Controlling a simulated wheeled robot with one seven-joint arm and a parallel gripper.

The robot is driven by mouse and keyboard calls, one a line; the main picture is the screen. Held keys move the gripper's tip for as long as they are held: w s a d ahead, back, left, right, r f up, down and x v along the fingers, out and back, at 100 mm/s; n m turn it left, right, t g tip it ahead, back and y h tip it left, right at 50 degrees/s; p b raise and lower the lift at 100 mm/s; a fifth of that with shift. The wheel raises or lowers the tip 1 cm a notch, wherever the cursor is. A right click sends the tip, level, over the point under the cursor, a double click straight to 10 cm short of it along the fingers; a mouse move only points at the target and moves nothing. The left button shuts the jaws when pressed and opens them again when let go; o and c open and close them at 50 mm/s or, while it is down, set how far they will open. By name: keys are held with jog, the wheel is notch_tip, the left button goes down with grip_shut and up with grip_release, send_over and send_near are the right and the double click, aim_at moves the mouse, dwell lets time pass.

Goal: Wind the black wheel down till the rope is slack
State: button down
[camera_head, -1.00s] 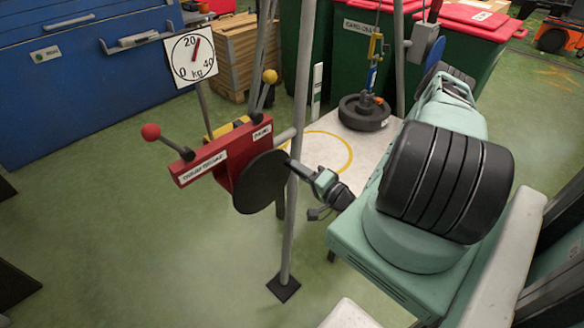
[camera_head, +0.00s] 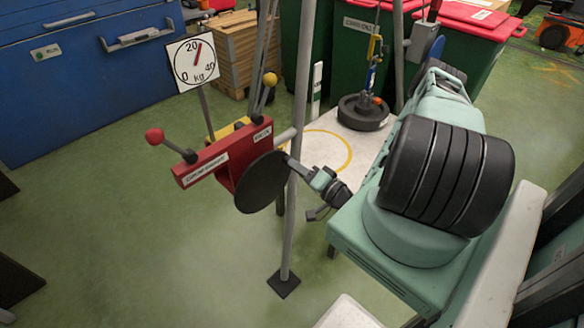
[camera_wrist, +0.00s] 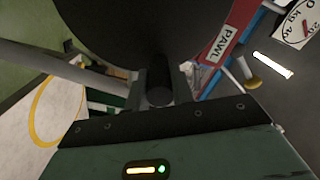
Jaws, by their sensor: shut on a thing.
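The black wheel (camera_head: 262,183) is a flat dark disc on the side of the red winch housing (camera_head: 222,158); it also fills the top of the wrist view (camera_wrist: 145,30). My gripper (camera_head: 292,163) is at the wheel's right edge. In the wrist view, it (camera_wrist: 158,90) is shut on the wheel's dark round handle (camera_wrist: 158,82). The rope (camera_head: 377,18) shows only faintly at the top, above a yellow hook (camera_head: 375,46) and a black round weight (camera_head: 363,113). I cannot tell whether the weight touches the white plate (camera_head: 310,150). The kg dial (camera_head: 192,63) has its red needle slightly past 20.
A grey post (camera_head: 289,225) stands just right of the wheel, close to my wrist. Two levers, one red-knobbed (camera_head: 154,136) and one yellow-knobbed (camera_head: 269,79), rise from the winch. Blue cabinet (camera_head: 80,70) and bins are behind.

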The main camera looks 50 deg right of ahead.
jog(key=shift+a+r, duration=0.1)
jog(key=shift+r, duration=0.1)
jog(key=shift+a+r+n+p, duration=0.45)
jog(key=shift+r+n+p, duration=0.2)
jog(key=shift+n+p, duration=0.4)
jog(key=shift+a, duration=0.1)
jog(key=shift+a+r+n+p, duration=0.35)
jog(key=shift+n+p, duration=0.3)
jog(key=shift+n, duration=0.05)
jog(key=shift+a+r+n+p, duration=0.3)
jog(key=shift+a+n+p, duration=0.05)
jog(key=shift+n+p, duration=0.3)
jog(key=c, duration=1)
grip_release()
jog(key=shift+f, duration=0.1)
jog(key=s, duration=0.8)
jog(key=shift+p, duration=0.45)
